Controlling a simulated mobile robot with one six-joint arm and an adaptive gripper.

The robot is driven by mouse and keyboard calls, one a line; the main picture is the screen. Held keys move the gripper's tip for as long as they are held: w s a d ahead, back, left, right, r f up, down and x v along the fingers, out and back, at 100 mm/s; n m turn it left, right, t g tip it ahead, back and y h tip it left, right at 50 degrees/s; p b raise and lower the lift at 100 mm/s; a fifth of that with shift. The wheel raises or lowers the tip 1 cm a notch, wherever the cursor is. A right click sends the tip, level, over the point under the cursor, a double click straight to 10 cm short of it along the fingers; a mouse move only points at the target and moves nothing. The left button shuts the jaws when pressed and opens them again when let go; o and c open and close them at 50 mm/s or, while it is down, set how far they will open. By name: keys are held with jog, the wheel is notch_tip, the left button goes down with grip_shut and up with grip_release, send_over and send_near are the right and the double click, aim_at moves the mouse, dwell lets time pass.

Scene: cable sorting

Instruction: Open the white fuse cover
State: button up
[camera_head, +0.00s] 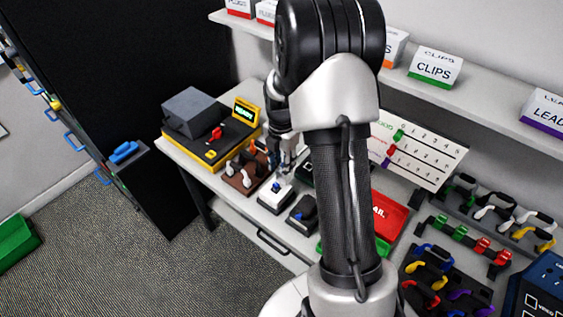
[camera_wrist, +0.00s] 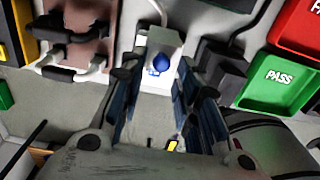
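The white fuse cover (camera_head: 274,199) is a small white box with a blue knob (camera_head: 276,187) on it, on the workbench below my gripper (camera_head: 286,170). In the wrist view the white fuse cover (camera_wrist: 148,40) lies at the upper middle, its blue knob (camera_wrist: 161,64) facing me. There my gripper (camera_wrist: 162,82) is open, with one finger on each side of the knob in the picture. Whether the fingers touch it, I cannot tell. The fingertips are small and partly hidden in the head view. The cover looks closed.
A dark box (camera_head: 302,213) with a blue knob stands close on the right; it also shows in the wrist view (camera_wrist: 222,68). A brown block with cable plugs (camera_head: 245,172) is on the left. A green PASS tray (camera_wrist: 255,93) and a red tray (camera_head: 390,213) lie further right.

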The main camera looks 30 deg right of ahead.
aim_at(281, 171)
jog(key=shift+w+r, duration=0.15)
jog(key=shift+r, duration=0.25)
notch_tip(281, 171, up, 11)
jog(key=shift+r, duration=0.2)
dwell(0.5)
